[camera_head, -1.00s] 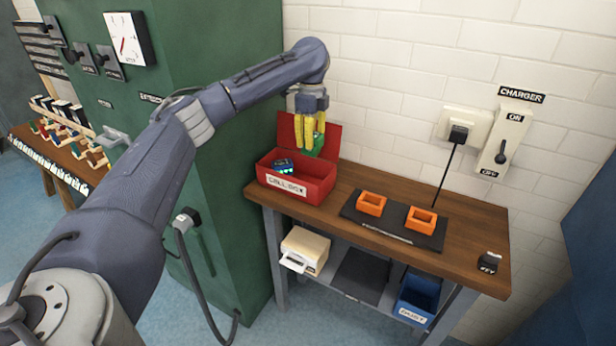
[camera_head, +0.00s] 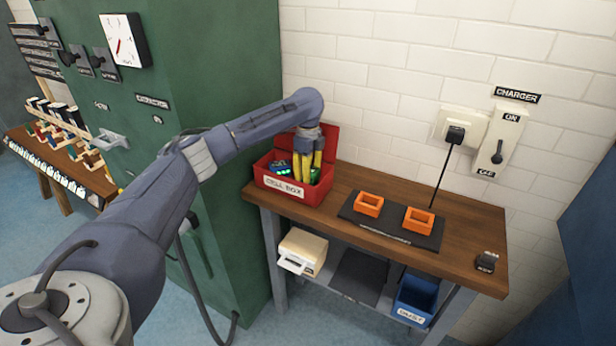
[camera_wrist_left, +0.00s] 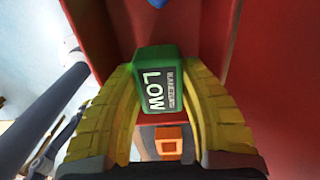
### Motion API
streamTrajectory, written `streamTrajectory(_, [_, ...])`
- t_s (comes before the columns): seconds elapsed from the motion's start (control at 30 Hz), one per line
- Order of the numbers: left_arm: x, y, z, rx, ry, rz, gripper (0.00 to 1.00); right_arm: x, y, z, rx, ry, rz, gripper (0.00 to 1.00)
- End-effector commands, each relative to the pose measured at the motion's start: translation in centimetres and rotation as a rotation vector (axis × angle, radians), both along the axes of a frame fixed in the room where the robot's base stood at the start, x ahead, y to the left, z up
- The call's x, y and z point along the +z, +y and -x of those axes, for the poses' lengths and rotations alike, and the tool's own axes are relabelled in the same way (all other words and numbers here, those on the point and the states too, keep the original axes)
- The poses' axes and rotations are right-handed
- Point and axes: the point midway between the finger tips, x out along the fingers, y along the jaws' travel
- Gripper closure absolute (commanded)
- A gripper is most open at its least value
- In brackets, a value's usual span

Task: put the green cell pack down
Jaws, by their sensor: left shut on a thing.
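The green cell pack (camera_wrist_left: 158,85), with a label reading LOW, is between the yellow fingers of my left gripper (camera_wrist_left: 170,95) in the left wrist view. My left gripper (camera_head: 307,170) is shut on it and reaches down into the open red cell box (camera_head: 288,194) in the head view. Only a bit of the green pack (camera_head: 315,174) shows there, behind the fingers. Whether it touches the box floor cannot be told. A blue pack (camera_head: 281,168) with green lights lies in the box, left of the fingers. My right gripper is not in view.
The box stands at the left end of a wooden bench (camera_head: 330,200). Two orange holders (camera_head: 369,205) sit on a dark mat to its right. A charger switch (camera_head: 497,150) is on the wall. A small black block (camera_head: 487,262) lies at the bench's right end.

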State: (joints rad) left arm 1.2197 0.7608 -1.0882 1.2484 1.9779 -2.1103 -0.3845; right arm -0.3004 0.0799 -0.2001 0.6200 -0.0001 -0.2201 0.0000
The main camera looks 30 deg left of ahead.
Motion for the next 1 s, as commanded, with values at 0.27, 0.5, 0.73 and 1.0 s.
streamTrajectory(0.27, [-1.5,0.0,0.0,0.001,-0.001,0.001,0.95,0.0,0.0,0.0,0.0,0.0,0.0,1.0])
streamTrajectory(0.5, [-1.7,0.0,0.0,0.0,0.0,0.001,0.95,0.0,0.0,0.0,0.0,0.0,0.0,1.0])
streamTrajectory(0.73, [-1.8,0.0,0.0,0.0,0.0,0.001,0.4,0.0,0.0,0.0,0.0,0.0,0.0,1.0])
streamTrajectory(1.0, [-1.6,0.0,0.0,0.0,-0.001,0.001,0.4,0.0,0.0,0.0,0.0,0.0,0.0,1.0])
